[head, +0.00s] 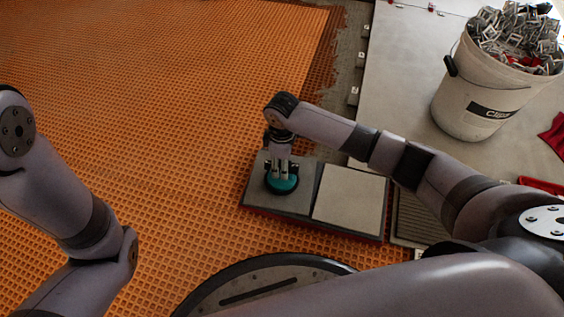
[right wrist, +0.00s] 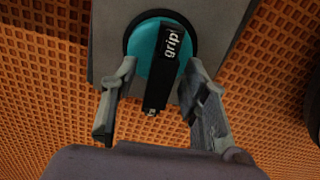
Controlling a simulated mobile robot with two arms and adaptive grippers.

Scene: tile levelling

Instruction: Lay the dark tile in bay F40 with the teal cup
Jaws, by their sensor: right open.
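The teal cup (head: 284,186) sits on the dark tile (head: 299,204), which lies on a low red-edged base beside a lighter tile. My right gripper (head: 280,170) is pointed down just over the cup. In the right wrist view the teal cup (right wrist: 146,42) has a black handle bar marked "grip". My right fingers (right wrist: 160,82) are open, one on each side of the bar; I cannot tell whether they touch it. The dark tile (right wrist: 218,35) shows behind the cup. My left arm shows at the left, but its gripper is out of view. I cannot read the label of bay F40.
The lighter tile (head: 348,198) lies right of the dark one. Orange waffle matting (head: 150,110) covers the floor at left. A grey strip with small tags (head: 353,95) runs along its edge. A white bucket (head: 460,100) full of metal clips stands on pale tiles (head: 410,60).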

